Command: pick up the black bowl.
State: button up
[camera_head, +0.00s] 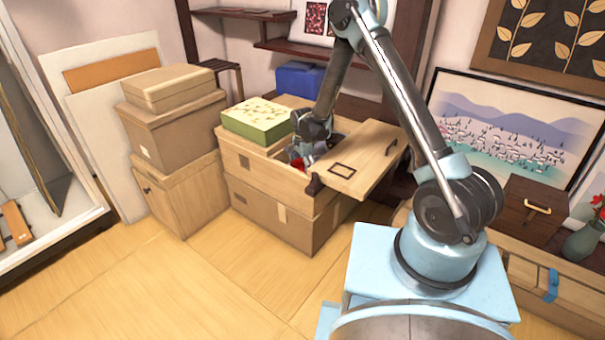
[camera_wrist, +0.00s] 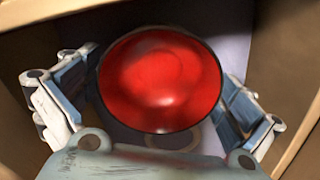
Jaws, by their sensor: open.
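The bowl (camera_wrist: 160,82) shows in the wrist view with a glossy red inside and a thin dark rim; its outer wall is hidden. It sits upright inside a wooden box, on a pale grey-violet surface. My gripper (camera_wrist: 158,92) is open, with one finger at the bowl's left and one at its right. Whether the fingers touch it, I cannot tell. In the head view my gripper (camera_head: 303,155) reaches down into the open box (camera_head: 262,172), where only a small red patch shows.
A wooden lid (camera_head: 362,160) lies across the box's right part. A green patterned box (camera_head: 256,121) stands on its left part. The box's wooden walls are close around my gripper. Stacked cartons (camera_head: 180,128) stand at left; the floor in front is clear.

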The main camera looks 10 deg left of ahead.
jog(key=c, duration=1)
jog(key=shift+r, duration=0.15)
